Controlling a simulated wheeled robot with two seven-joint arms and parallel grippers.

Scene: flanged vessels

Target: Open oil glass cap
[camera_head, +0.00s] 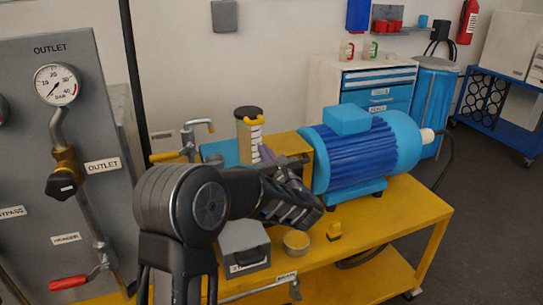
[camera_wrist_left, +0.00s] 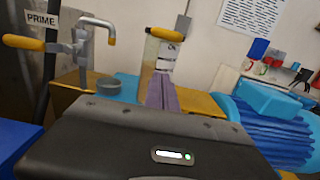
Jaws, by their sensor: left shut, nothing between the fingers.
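The oil glass (camera_head: 249,140) is a clear upright cylinder with a dark cap (camera_head: 248,112) and a yellow piece just under it. It stands behind the yellow bench's raised block. My right gripper is not in view.
A blue motor (camera_head: 362,150) stands right of the glass. A tap with a yellow handle (camera_head: 170,156) stands left of it.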

